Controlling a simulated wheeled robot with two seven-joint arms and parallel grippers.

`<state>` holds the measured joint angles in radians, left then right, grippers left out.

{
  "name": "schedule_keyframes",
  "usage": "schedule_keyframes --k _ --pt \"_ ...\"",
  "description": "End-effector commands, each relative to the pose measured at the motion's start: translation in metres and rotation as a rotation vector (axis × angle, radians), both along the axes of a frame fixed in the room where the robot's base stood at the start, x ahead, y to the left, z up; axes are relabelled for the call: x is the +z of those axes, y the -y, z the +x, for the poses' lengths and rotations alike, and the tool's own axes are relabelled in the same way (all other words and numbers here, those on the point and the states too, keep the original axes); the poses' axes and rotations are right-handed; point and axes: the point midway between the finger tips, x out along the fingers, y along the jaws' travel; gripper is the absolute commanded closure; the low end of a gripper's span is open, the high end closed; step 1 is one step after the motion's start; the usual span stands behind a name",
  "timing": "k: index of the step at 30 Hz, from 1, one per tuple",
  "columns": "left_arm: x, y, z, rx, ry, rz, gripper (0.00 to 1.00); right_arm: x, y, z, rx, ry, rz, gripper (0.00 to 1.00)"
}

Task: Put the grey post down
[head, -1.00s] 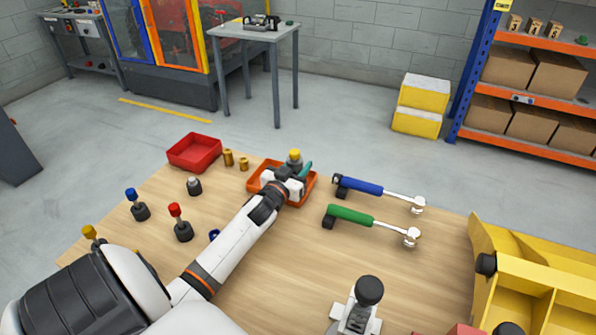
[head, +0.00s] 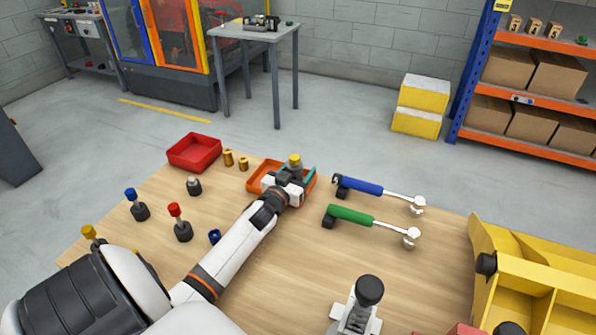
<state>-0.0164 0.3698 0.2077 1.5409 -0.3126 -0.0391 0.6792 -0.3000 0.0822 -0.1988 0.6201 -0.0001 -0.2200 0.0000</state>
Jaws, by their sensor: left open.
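A grey post (head: 295,169) with a yellow top stands at the orange tray (head: 252,183), close to my left gripper (head: 292,178). My left gripper reaches over the tray's near side and is open, with its fingers around or beside the post. The gripper hides the post's foot, so I cannot tell exactly what it rests on.
A red tray (head: 194,153) and two brass pieces (head: 236,160) are left of the orange tray. Blue-handled (head: 362,187) and green-handled (head: 352,215) tools lie to its right. Red-topped (head: 183,229) and blue-topped (head: 139,210) pieces stand left.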

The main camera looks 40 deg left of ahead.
Motion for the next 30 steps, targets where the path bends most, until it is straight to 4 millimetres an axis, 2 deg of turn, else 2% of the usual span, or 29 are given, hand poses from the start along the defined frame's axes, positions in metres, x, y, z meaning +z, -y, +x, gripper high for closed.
schedule_keyframes --k 5,12,18,23,30 --pt "0.003 0.006 -0.023 -0.001 -0.002 -0.003 0.39 0.015 -0.001 -0.001 0.001 -0.001 0.002 0.35" --pt "0.004 0.018 -0.074 0.001 -0.003 -0.005 0.39 0.038 -0.004 -0.001 0.0 -0.002 0.005 0.35" --pt "0.002 0.025 -0.105 0.0 -0.002 -0.001 0.39 0.048 -0.004 -0.001 0.0 -0.002 0.005 0.35" --pt "0.002 0.027 -0.116 0.0 0.001 0.001 0.39 0.051 -0.004 -0.001 0.001 -0.002 0.005 0.35" --pt "0.001 0.027 -0.117 0.0 0.002 0.001 0.39 0.05 -0.004 -0.001 0.0 -0.001 0.005 0.35"
